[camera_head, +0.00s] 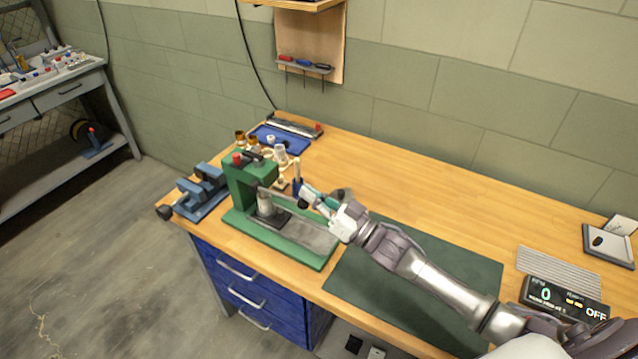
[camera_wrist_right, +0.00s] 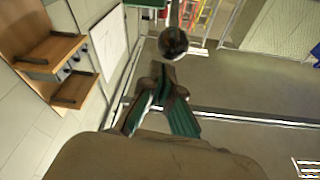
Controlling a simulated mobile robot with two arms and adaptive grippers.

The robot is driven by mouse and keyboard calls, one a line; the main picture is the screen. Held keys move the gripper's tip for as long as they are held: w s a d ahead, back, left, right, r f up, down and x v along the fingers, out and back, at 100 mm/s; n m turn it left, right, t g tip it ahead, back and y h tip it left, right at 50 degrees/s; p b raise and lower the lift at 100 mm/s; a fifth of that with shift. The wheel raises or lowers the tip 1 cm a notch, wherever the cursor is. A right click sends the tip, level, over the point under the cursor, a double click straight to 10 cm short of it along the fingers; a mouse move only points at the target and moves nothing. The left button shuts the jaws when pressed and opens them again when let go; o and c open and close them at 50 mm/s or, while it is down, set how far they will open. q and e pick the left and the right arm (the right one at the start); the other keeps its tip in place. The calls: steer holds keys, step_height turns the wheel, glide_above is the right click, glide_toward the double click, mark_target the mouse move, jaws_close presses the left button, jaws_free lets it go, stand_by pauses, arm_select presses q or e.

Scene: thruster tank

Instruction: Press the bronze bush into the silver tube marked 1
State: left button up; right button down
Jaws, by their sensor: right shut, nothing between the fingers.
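A green press (camera_head: 245,180) stands on the wooden bench. A silver, tube-like piece (camera_head: 266,203) stands upright under its ram; I cannot read a mark on it or see whether a bush is in it. Bronze-coloured rings (camera_head: 240,135) and a pale silver cylinder (camera_head: 280,154) are behind the press, near the blue tray. My right gripper (camera_head: 308,194) is shut and empty, just right of the press, above its base. In the right wrist view, the shut fingers (camera_wrist_right: 166,84) point at a dark round ball (camera_wrist_right: 173,43), probably a knob; contact is unclear. My left gripper is out of view.
A blue vise (camera_head: 202,190) sits at the bench's left edge. A dark green mat (camera_head: 410,275) lies under my right arm. A display box reading 0 and OFF (camera_head: 563,297) stands at the right. The back middle of the bench is clear.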

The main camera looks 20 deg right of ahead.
steer(key=shift+s+f, duration=0.15)
steer(key=shift+f, duration=0.35)
